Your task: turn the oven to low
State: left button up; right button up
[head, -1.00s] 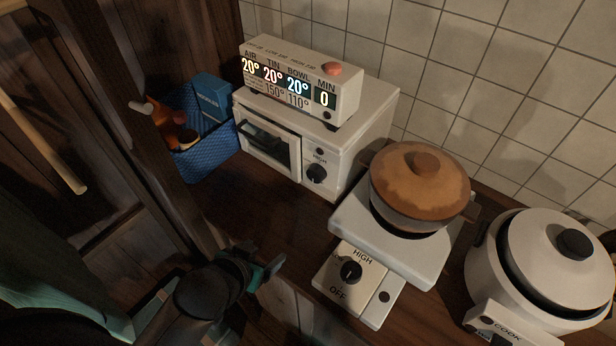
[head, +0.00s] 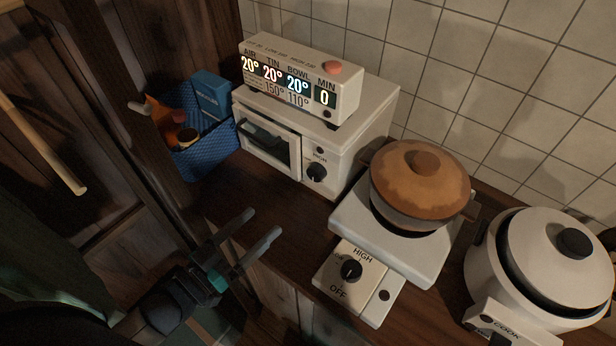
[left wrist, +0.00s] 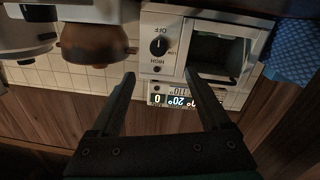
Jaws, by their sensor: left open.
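The white oven (head: 268,143) stands on the wooden counter against the tiled wall, its glass door shut. Its black knob (head: 316,173) sits on the front panel right of the door, under the word HIGH. In the left wrist view the knob (left wrist: 158,46) shows upside down, beyond the fingers and near the line between them. My left gripper (head: 264,226) is open and empty, in front of the counter and below the oven in the head view, apart from it. In the left wrist view its two fingers (left wrist: 160,84) are spread. My right gripper is not in view.
A display box (head: 298,77) with lit readings stands on the oven. A blue basket (head: 203,150) is left of it. A hot plate (head: 345,226) with a lidded brown pot (head: 420,185) and a white cooker (head: 540,270) stand to the right. Bare counter lies before the oven.

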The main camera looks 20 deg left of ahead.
aim_at(313, 176)
pick_arm(q)
jog(key=x, duration=0.7)
jog(key=b+x, duration=0.1)
jog(key=x, duration=0.7)
jog(key=shift+d+r, duration=0.15)
jog(key=shift+r, duration=0.05)
grip_shut()
dwell(0.3)
